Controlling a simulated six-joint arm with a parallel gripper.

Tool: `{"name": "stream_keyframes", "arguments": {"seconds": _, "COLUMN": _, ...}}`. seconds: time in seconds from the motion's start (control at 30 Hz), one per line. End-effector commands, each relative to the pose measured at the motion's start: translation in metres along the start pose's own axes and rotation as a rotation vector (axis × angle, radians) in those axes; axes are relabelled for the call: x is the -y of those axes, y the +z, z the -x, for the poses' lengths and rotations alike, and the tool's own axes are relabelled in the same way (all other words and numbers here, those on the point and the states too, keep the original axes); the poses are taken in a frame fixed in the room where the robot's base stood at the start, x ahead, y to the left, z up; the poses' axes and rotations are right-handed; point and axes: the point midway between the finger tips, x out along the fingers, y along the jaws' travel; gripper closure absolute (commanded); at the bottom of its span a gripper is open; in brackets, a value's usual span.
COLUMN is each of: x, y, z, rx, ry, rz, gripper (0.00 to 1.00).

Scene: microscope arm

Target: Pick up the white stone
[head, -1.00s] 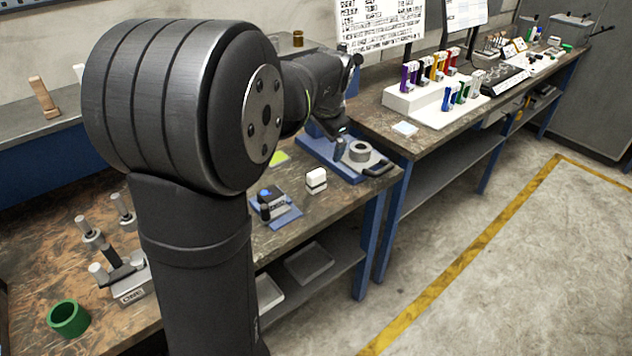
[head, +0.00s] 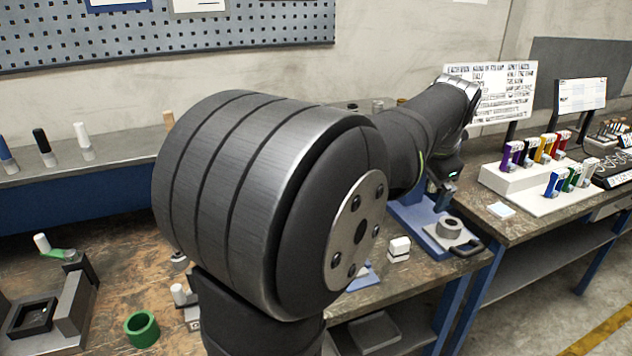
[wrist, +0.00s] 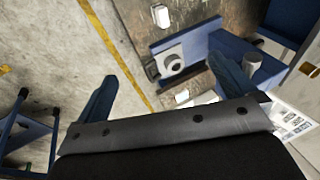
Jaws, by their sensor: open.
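A small white block (head: 399,247) with a dark line around it stands near the front edge of the nearer bench. It also shows at the top of the wrist view (wrist: 160,14). A flat white square (head: 501,210) lies on the bench to the right; a small white piece between my fingers in the wrist view (wrist: 182,97) looks like it. I cannot tell for sure which is the white stone. My gripper (wrist: 165,68) is open and empty, its two blue-grey fingers wide apart above the benches. In the head view my arm hides most of the gripper.
A blue base with a grey ring (head: 449,228) and a black handle stands beside the white block. Coloured pieces stand on a white stepped stand (head: 540,190) to the right. Floor is clear in front of the benches.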

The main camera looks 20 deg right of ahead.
Motion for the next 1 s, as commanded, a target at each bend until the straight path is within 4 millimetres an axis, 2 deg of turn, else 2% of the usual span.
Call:
{"name": "stream_keyframes", "arguments": {"seconds": 0.13, "x": 0.0, "y": 0.0, "z": 0.0, "rx": 0.0, "ry": 0.0, "rz": 0.0, "gripper": 0.02}}
{"name": "stream_keyframes", "arguments": {"seconds": 0.3, "x": 0.0, "y": 0.0, "z": 0.0, "rx": 0.0, "ry": 0.0, "rz": 0.0, "gripper": 0.35}}
{"name": "stream_keyframes", "arguments": {"seconds": 0.37, "x": 0.0, "y": 0.0, "z": 0.0, "rx": 0.0, "ry": 0.0, "rz": 0.0, "gripper": 0.44}}
{"name": "stream_keyframes", "arguments": {"seconds": 0.63, "x": 0.001, "y": -0.001, "z": -0.001, "rx": 0.001, "ry": 0.002, "rz": 0.0, "gripper": 0.44}}
{"name": "stream_keyframes", "arguments": {"seconds": 0.73, "x": 0.005, "y": -0.004, "z": -0.01, "rx": 0.015, "ry": 0.017, "rz": 0.001, "gripper": 0.44}}
{"name": "stream_keyframes", "arguments": {"seconds": 0.87, "x": 0.018, "y": -0.013, "z": -0.036, "rx": 0.051, "ry": 0.067, "rz": 0.0, "gripper": 0.44}}
{"name": "stream_keyframes", "arguments": {"seconds": 1.0, "x": 0.036, "y": -0.024, "z": -0.077, "rx": 0.101, "ry": 0.146, "rz": -0.002, "gripper": 0.44}}
